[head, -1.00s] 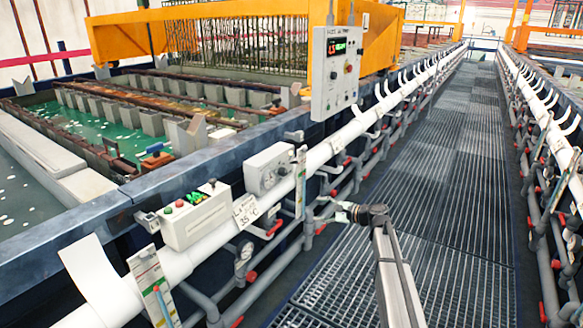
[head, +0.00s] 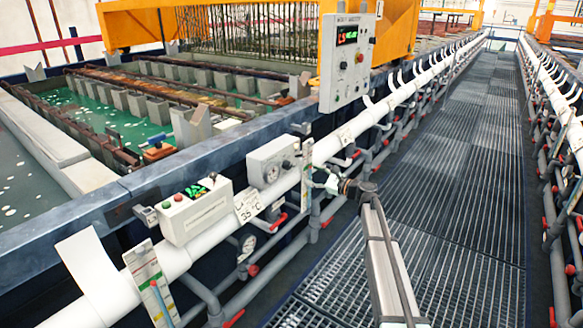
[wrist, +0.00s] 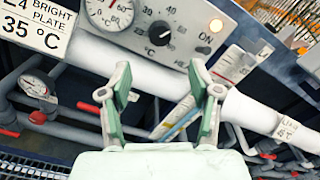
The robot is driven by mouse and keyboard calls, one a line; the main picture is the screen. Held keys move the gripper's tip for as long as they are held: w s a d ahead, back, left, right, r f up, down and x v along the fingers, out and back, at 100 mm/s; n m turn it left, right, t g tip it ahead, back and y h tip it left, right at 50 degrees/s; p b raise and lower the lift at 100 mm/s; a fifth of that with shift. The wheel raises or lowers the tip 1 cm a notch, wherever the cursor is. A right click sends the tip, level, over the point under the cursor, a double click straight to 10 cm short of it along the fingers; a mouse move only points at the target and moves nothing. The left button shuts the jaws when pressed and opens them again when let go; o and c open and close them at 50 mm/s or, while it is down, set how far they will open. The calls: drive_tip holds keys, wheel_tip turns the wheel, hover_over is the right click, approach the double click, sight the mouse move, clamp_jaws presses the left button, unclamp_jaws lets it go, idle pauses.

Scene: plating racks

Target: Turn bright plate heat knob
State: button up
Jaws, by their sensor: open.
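The bright plate heat knob (wrist: 160,33) is a round black dial with a white pointer mark, on the light grey control box in the wrist view. In the head view the box (head: 262,160) sits on the white pipe, with the knob (head: 287,165) small on its face. My gripper (wrist: 160,88) is open and empty, its two pale green fingers spread below the knob in the wrist view and apart from it. In the head view my gripper (head: 326,181) is just right of the box, over the walkway side. A label reading BRIGHT PLATE 35 °C (wrist: 38,28) hangs left of the box.
A round gauge (wrist: 108,12) and a lit orange lamp (wrist: 204,50) flank the knob. A coloured strip (head: 306,170) stands between the box and my gripper. Pipes with red valve handles run below. The grated walkway (head: 430,200) is clear.

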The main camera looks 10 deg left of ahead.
sight(290, 166)
drive_tip(key=p+x, duration=0.1)
drive_tip(key=x, duration=0.9)
drive_tip(key=shift+w+a, duration=0.15)
drive_tip(key=shift+a, duration=0.05)
drive_tip(key=c, duration=1.1)
